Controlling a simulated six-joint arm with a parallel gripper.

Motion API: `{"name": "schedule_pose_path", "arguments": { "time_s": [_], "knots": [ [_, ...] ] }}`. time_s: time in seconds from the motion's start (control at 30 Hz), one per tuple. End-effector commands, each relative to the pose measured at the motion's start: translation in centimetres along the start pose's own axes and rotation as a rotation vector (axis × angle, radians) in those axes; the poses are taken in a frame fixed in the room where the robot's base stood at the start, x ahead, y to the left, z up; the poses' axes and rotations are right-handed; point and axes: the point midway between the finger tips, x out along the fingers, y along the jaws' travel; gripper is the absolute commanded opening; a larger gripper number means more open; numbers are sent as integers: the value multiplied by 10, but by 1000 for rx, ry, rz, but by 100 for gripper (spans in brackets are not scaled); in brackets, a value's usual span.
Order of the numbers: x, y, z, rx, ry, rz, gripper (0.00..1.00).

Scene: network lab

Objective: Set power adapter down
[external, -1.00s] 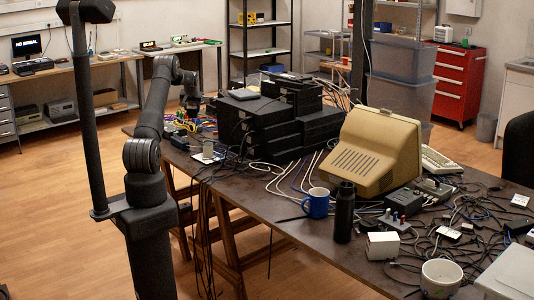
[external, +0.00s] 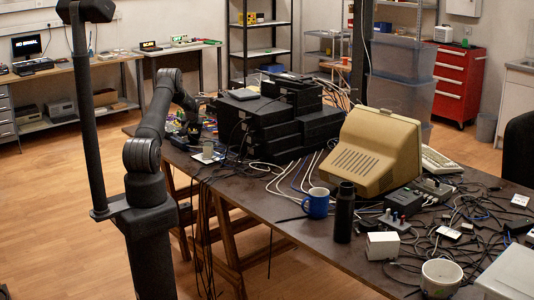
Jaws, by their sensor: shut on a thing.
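My gripper (external: 193,129) is at the far left end of the dark table (external: 275,222), left of the stack of black boxes. It points down, low over the tabletop, and is shut on a small dark thing that I take to be the power adapter. The jaws and the adapter are too small and dark to tell apart clearly. I cannot tell whether the adapter touches the table or the cables below it.
Black boxes (external: 262,135) are stacked right of my gripper. A beige monitor (external: 372,152), blue mug (external: 316,203) and black flask (external: 344,212) stand farther right. The table's front middle is fairly clear.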

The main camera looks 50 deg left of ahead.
Motion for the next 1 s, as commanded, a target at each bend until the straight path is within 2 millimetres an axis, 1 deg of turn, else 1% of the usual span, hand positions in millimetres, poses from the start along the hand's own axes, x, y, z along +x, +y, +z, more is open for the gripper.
{"name": "schedule_pose_path", "arguments": {
  "time_s": [0.23, 0.27, 0.3, 0.37, 0.63, 0.77, 0.87, 1.0],
  "knots": [
    [1, 0, 0, 0, 1, 0, 25],
    [1, 0, 1, 0, 0, 0, 54],
    [1, 0, 0, 0, 0, 0, 62],
    [1, 0, 0, 0, 0, 0, 73],
    [0, 0, 0, 0, 0, 0, 74],
    [-5, 0, -2, 0, 1, 0, 74],
    [-15, 0, -2, 0, 1, 0, 74],
    [-38, 0, -2, 1, 2, 1, 74]
  ]
}}
